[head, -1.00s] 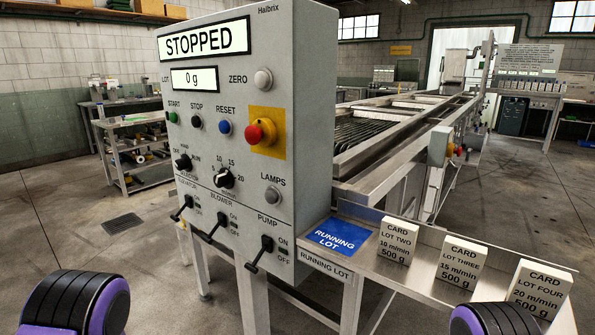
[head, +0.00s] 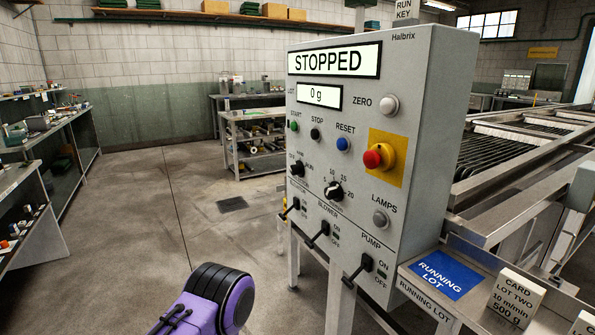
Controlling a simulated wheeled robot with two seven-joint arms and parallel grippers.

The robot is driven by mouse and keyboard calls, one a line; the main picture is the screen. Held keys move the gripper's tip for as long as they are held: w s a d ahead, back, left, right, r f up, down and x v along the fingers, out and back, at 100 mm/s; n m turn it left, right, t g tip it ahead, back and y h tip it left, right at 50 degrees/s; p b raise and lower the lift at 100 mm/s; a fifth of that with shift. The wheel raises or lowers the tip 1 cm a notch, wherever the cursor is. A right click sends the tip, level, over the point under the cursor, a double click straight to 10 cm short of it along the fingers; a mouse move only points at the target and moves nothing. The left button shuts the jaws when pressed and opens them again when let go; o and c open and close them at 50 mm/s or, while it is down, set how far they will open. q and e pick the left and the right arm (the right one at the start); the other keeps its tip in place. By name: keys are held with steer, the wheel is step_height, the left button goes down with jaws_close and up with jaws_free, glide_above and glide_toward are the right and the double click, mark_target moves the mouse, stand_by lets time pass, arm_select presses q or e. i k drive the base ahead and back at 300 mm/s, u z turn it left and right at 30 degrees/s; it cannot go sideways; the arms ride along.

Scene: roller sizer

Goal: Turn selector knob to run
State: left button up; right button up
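The grey control panel (head: 350,150) stands right of centre in the head view. Its black selector knob (head: 298,169) sits at the left of the panel face, below the start button (head: 294,126). Small labels surround the knob, with RUN at its right; which label it points to is too small to tell. A second black knob (head: 334,191), with a number scale, is to its right. The display (head: 333,62) reads STOPPED, and the one below (head: 320,96) reads 0 g. Neither gripper is in view. A purple and black part of my arm shows at the bottom, apart from the panel.
Lever switches (head: 318,235) line the panel's lower part. A red emergency button (head: 378,157) is on its right. A blue RUNNING LOT plate (head: 448,275) and a lot card (head: 506,299) are on the shelf at right. The floor left of the panel is clear.

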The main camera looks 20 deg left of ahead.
mark_target(298, 169)
steer(key=k, duration=1.1)
steer(key=u, duration=0.65)
steer(key=i, duration=1.6)
steer(key=z, duration=0.65)
